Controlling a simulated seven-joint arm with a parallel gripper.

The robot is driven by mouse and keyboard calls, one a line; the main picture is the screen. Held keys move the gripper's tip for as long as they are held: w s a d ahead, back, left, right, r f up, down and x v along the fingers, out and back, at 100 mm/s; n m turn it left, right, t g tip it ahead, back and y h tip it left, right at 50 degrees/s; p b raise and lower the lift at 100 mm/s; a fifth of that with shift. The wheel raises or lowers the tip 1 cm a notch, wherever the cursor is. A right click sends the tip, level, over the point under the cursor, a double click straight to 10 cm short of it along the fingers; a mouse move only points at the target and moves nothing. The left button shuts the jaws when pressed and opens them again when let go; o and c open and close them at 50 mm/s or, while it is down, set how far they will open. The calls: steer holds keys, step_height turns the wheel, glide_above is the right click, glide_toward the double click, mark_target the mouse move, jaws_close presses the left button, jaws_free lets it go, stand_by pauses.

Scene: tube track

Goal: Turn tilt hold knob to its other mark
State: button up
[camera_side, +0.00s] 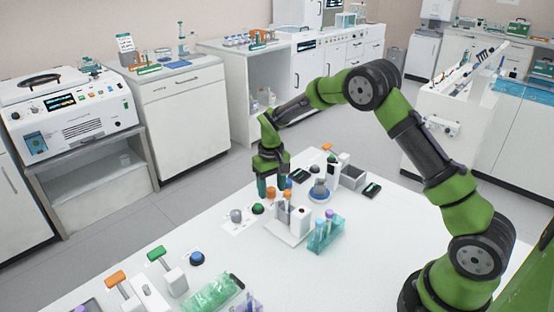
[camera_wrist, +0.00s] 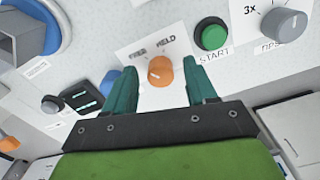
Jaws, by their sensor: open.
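The tilt hold knob (camera_wrist: 161,70) is orange, on a white plate with the words FREE and HELD. In the wrist view, its pale pointer line is on its left part, nearer FREE than HELD; the exact mark is hard to tell. My gripper (camera_wrist: 159,88) is open, with one teal finger on each side of the knob and apparent gaps between. In the side view, my gripper (camera_side: 271,187) is low over the table, pointing down, and the orange knob (camera_side: 271,192) shows between its fingers.
A green START button (camera_wrist: 211,35) and a grey dial (camera_wrist: 284,24) sit right of the knob in the wrist view. A small black device (camera_wrist: 82,95) lies left. In the side view, a white tube stand (camera_side: 292,224) and a teal rack (camera_side: 326,235) stand close by.

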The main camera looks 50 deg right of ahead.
mark_target(271, 189)
step_height(271, 189, up, 16)
steer(key=shift+r, duration=0.25)
stand_by(0.3)
steer(key=s+a+r+t, duration=0.2)
steer(key=s, duration=0.7)
steer(key=s+a+r+t+y, duration=0.1)
steer(key=s+a+r+t, duration=0.1)
steer(key=s, duration=0.7)
steer(key=s+a+r+m+t+y, duration=0.1)
steer(key=s+a+r+t, duration=0.1)
steer(key=s, duration=0.7)
steer(key=shift+a+r+t, duration=0.25)
steer(key=shift+a+t, duration=0.25)
steer(key=shift+t, duration=0.1)
